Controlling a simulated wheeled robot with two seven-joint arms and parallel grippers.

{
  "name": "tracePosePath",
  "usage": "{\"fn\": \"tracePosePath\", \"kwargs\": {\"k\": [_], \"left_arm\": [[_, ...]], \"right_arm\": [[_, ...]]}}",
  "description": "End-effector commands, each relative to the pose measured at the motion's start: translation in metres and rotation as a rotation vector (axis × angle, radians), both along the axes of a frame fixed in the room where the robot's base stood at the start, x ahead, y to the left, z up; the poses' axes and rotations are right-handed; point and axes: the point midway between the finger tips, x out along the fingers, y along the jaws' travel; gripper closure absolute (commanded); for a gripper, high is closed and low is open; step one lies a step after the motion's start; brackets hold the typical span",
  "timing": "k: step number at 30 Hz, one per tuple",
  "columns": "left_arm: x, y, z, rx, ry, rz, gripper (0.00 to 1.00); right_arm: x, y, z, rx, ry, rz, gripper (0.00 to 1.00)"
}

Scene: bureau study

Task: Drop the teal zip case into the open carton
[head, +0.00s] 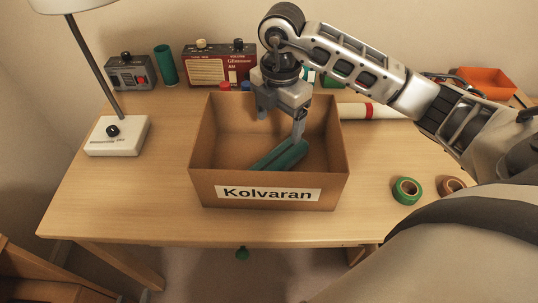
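The open carton (325,172), brown with a "Kolvaran" label on its front, stands in the middle of the desk. The teal zip case (277,158) lies slanted inside it, towards the front right. My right gripper (280,130) reaches in from the right and points down into the carton above the case. Its fingers are spread apart. One fingertip is close to the case's upper side; I cannot tell if it touches. My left gripper is not in view.
A white-based lamp (118,136) stands at the left. A grey device (131,73), a green cylinder (165,65) and a red radio (215,67) stand behind. Green tape (407,190) and brown tape (451,186) lie right. An orange tray (486,82) is at the back right. The desk's front left is clear.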

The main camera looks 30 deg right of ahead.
Motion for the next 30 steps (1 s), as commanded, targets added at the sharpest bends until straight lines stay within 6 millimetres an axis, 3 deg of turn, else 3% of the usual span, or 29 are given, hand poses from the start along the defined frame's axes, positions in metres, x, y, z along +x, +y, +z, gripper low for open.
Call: {"fn": "tracePosePath", "kwargs": {"k": [7,11,17,24,30], "left_arm": [[0.0,0.0,0.0,0.001,-0.001,-0.002,0.64],[0.0,0.0,0.0,0.002,-0.002,-0.003,0.64],[-0.001,0.0,0.0,0.003,-0.002,-0.004,0.64],[-0.001,0.002,0.014,0.006,-0.006,-0.003,0.64],[-0.005,0.005,0.009,0.016,0.015,0.002,0.64]], "right_arm": [[0.0,0.0,0.002,0.0,0.0,0.0,0.22],[0.001,0.0,0.014,0.0,-0.004,0.001,0.22],[0.001,0.0,0.057,0.0,-0.007,0.001,0.22],[0.001,-0.001,0.118,-0.003,-0.006,-0.001,0.22],[0.001,0.0,0.149,-0.001,-0.003,0.0,0.22]]}}
